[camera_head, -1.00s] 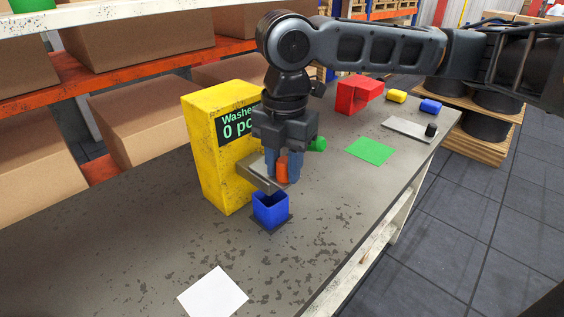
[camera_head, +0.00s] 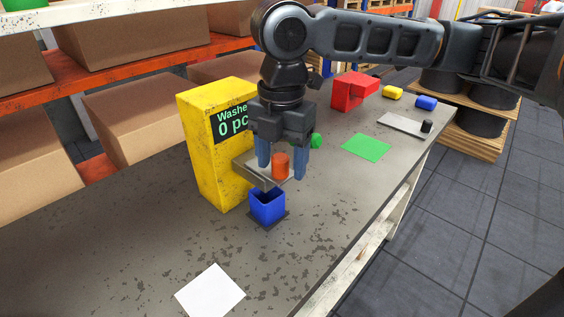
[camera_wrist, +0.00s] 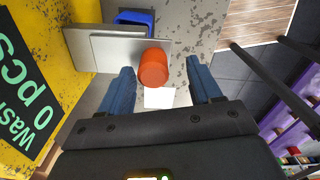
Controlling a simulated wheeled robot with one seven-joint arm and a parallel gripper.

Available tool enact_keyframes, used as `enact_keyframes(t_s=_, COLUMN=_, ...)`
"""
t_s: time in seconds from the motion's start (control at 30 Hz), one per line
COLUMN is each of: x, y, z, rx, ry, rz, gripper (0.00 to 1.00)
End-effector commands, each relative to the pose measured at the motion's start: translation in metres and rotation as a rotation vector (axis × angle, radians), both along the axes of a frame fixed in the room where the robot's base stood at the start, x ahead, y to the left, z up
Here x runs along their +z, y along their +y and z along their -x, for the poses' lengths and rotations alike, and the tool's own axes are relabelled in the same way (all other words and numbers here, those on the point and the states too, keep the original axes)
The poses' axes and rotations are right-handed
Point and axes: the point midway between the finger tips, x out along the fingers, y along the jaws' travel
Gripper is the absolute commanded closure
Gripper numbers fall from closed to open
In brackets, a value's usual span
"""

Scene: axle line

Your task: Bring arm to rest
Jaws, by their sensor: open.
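My gripper (camera_head: 282,164) is open, its blue fingers pointing down over the shelf of the yellow washer dispenser (camera_head: 206,150). An orange cylinder (camera_head: 281,165) stands on the dispenser's grey shelf (camera_head: 247,170), between and apart from the spread fingers as seen from the head. In the wrist view the orange cylinder (camera_wrist: 153,68) shows beyond the gap between the fingers (camera_wrist: 160,88). A blue open box (camera_head: 267,207) sits on a dark pad just below the shelf. The dispenser's display reads "0 pc", partly hidden by my gripper.
The grey table (camera_head: 120,235) holds a white sheet (camera_head: 210,291) in front. Behind are a green object (camera_head: 316,140), a green mat (camera_head: 366,147), a red block (camera_head: 350,92), yellow (camera_head: 392,92) and blue (camera_head: 426,102) pieces, and a grey plate (camera_head: 400,123). The front left tabletop is clear.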

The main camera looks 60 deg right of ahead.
Motion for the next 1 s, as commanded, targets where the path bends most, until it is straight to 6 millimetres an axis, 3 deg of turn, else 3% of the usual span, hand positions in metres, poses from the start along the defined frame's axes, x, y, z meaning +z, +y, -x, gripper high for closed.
enact_keyframes(t_s=0.4, x=0.06, y=0.001, z=0.0, rx=0.003, ry=0.002, rz=0.0, gripper=0.36)
enact_keyframes(t_s=0.77, x=0.067, y=0.002, z=0.0, rx=0.003, ry=0.0, rz=-0.005, gripper=0.36)
enact_keyframes(t_s=0.87, x=0.066, y=0.013, z=-0.009, rx=0.009, ry=-0.036, rz=-0.035, gripper=0.36)
enact_keyframes(t_s=1.0, x=0.067, y=0.055, z=-0.041, rx=0.021, ry=-0.17, rz=-0.166, gripper=0.36)
